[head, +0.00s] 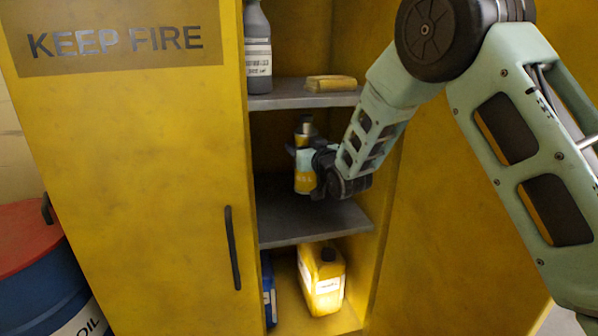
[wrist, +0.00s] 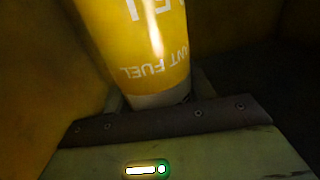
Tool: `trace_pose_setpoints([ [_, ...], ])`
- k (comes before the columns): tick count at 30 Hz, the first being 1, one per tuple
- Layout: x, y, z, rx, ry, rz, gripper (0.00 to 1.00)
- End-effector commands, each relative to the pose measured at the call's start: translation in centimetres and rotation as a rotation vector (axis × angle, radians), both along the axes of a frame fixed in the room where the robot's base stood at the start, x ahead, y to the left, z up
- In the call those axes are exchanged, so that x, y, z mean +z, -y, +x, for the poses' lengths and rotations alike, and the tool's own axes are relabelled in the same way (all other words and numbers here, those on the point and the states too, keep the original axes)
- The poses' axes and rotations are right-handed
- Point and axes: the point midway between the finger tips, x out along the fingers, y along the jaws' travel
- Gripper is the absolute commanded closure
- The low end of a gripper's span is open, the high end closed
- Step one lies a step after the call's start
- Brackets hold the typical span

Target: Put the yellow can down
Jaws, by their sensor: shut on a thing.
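The yellow can (head: 303,183) is upright inside the yellow cabinet, with a grey top and white lettering. My gripper (head: 306,163) is shut on it, reaching in from the right. In the wrist view the can (wrist: 140,45) fills the upper middle, and its printed "FUEL" shows. A dark gripper pad (wrist: 160,118) lies across the picture close below it. The can is over the middle shelf (head: 300,225). I cannot tell from these views whether its base touches the shelf. My gripper hides part of the can's right side.
The middle shelf's front is bare. Above is an upper shelf (head: 290,98) with a grey bottle (head: 258,50) and a yellow block (head: 331,83). Below stand a yellow jug (head: 321,280) and a blue container (head: 268,290). The cabinet door (head: 130,170) is at left, beside a blue drum (head: 55,295).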

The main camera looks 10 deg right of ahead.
Motion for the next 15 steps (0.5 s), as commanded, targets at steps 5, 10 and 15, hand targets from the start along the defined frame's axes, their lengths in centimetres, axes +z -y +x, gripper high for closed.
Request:
trace_pose_setpoints([
  [5,-0.1,0.0,3.6,0.000,0.003,0.001,0.73],
  [10,-2.1,0.0,3.2,0.000,-0.001,0.000,0.73],
  [15,-3.3,0.0,3.2,0.000,0.000,-0.001,0.73],
])
